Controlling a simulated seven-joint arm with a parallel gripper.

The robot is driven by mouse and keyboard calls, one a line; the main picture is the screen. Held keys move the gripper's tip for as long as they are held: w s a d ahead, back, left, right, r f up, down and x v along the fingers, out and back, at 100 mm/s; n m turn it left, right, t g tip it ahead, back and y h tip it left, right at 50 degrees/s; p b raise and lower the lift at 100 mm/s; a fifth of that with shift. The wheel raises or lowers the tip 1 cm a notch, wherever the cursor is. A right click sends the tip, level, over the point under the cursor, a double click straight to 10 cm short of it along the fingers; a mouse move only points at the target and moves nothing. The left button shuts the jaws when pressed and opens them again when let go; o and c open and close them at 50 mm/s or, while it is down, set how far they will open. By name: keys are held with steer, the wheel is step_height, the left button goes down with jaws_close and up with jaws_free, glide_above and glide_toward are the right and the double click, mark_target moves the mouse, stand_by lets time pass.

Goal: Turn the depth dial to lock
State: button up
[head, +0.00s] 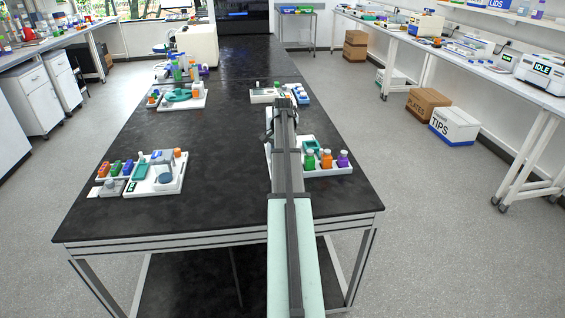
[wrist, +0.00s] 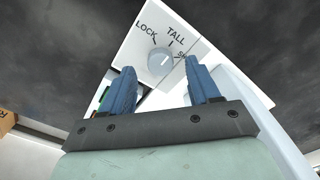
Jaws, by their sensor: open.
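The depth dial (wrist: 159,59) is a round grey knob on a white panel (wrist: 137,32) in the wrist view. Around it are the printed labels LOCK at upper left, TALL above, and one starting with "S" at right, partly hidden by a finger. The dial's pale mark seems to point up and right, between TALL and the "S" label. My gripper (wrist: 160,68) is open, with one blue finger on each side of the dial in the picture. No contact with the dial is visible. In the head view my arm covers this area, and I cannot make out the dial.
On the black bench (head: 225,130), a white tray (head: 335,171) with capped bottles stands right of my arm. Other loaded trays stand at left (head: 171,187), far left (head: 183,106) and beyond my arm (head: 259,99). The bench middle, left of my arm, is clear.

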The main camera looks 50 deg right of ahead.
steer(key=shift+f, duration=1.2)
steer(key=shift+c, duration=0.4)
steer(key=c, duration=1)
steer(key=shift+o, duration=0.2)
steer(key=shift+n, duration=0.5)
steer(key=n, duration=0.4)
steer(key=shift+n, duration=0.4)
steer(key=n, duration=0.5)
